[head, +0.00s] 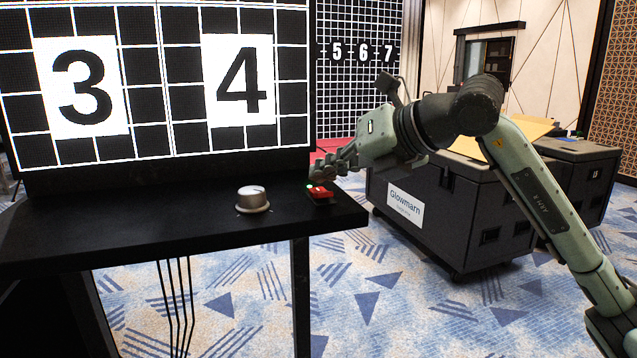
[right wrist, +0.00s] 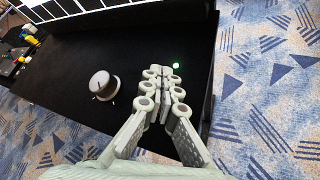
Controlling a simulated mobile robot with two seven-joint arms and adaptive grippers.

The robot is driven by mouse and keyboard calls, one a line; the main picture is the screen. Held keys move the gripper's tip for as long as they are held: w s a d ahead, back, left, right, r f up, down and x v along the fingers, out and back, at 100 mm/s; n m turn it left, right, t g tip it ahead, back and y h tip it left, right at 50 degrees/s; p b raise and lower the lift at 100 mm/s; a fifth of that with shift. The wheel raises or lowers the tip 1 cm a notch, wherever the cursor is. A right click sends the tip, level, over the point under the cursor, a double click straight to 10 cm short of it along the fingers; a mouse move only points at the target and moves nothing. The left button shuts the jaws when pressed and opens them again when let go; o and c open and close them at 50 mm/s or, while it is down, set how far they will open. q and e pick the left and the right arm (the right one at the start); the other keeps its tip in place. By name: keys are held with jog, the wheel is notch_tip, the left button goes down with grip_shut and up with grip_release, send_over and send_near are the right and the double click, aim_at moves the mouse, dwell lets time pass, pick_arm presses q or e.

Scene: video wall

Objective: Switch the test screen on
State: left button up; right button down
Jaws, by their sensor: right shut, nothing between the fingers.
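The test screen (head: 190,75) stands at the back of a black shelf (head: 110,225) and shows a white grid with the numbers 3 and 4. A small red switch (head: 321,196) sits near the shelf's right end, with a green light beside it. The green light (right wrist: 176,65) also shows in the right wrist view, just beyond my fingertips. My right gripper (head: 322,171) is shut and empty, just above and behind the red switch; I cannot tell if it touches. My left gripper is out of view.
A silver round knob (head: 252,198) stands on the shelf left of the switch; it also shows in the wrist view (right wrist: 103,84). A black wheeled case (head: 455,210) labelled Glowmarn stands right of the shelf. Another wall panel (head: 360,85) shows 5, 6 and 7.

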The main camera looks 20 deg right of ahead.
aim_at(330, 192)
jog(key=shift+s+r, duration=0.1)
jog(key=shift+r, duration=0.25)
jog(key=shift+s+r+p, duration=0.25)
jog(key=shift+r+p, duration=0.3)
jog(key=shift+r, duration=0.25)
jog(key=shift+s+r+p, duration=0.3)
jog(key=shift+r+p, duration=0.3)
jog(key=shift+r, duration=0.25)
jog(key=shift+s+r+p, duration=0.25)
jog(key=shift+r+p, duration=0.3)
jog(key=shift+r, duration=0.25)
jog(key=shift+f, duration=0.1)
